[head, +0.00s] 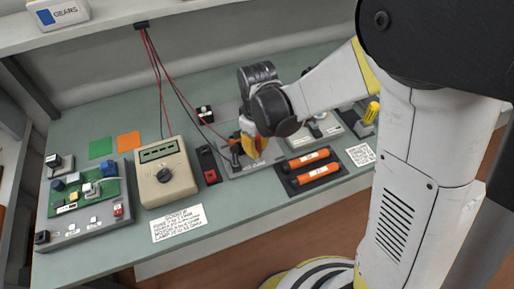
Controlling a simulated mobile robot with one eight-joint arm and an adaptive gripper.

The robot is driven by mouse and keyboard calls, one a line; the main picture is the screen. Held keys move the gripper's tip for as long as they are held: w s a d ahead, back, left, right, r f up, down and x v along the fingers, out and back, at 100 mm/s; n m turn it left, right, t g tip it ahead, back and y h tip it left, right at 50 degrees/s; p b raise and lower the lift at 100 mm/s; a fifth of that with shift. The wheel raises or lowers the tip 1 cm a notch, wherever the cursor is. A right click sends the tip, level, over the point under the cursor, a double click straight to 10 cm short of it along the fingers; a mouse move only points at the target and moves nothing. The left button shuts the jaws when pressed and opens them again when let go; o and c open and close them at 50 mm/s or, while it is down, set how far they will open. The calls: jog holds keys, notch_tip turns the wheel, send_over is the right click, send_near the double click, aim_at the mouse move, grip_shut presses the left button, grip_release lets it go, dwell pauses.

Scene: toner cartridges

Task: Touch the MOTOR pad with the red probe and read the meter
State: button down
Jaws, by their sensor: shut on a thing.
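The beige meter (167,172) stands left of centre on the bench, with a dark display on top and a round dial. Its reading is too small to make out. A test board (88,199) with a green circuit board lies at the far left. Its labels are not legible, so I cannot tell which pad is MOTOR. My gripper (252,148) is right of the meter, over a grey tray (238,170), well away from the board. A red lead (200,119) runs to the gripper. It is shut on what seems to be the red probe, mostly hidden by the fingers.
A red and black holder (209,165) sits between meter and tray. Two orange cartridges (312,168) lie in a dark tray at right. A printed card (178,222) lies in front of the meter. Green and orange squares (128,141) lie behind. Leads hang from the shelf (110,27).

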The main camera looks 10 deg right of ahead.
jog(key=shift+f+b, duration=0.65)
dwell(1.2)
jog(key=shift+r, duration=0.1)
jog(key=shift+r+p, duration=2.55)
jog(key=shift+r, duration=0.9)
jog(key=d+f+m, duration=0.1)
jog(key=d+m, duration=0.2)
jog(key=d, duration=0.1)
jog(key=w+d+f+m+b, duration=0.1)
jog(key=d+m, duration=0.2)
jog(key=d, duration=0.2)
jog(key=w+d+f+m+b, duration=0.1)
jog(key=d+m, duration=0.2)
jog(key=d, duration=0.1)
jog(key=shift+w+d+f, duration=0.2)
jog(key=shift+d+f, duration=0.1)
jog(key=shift+f, duration=0.1)
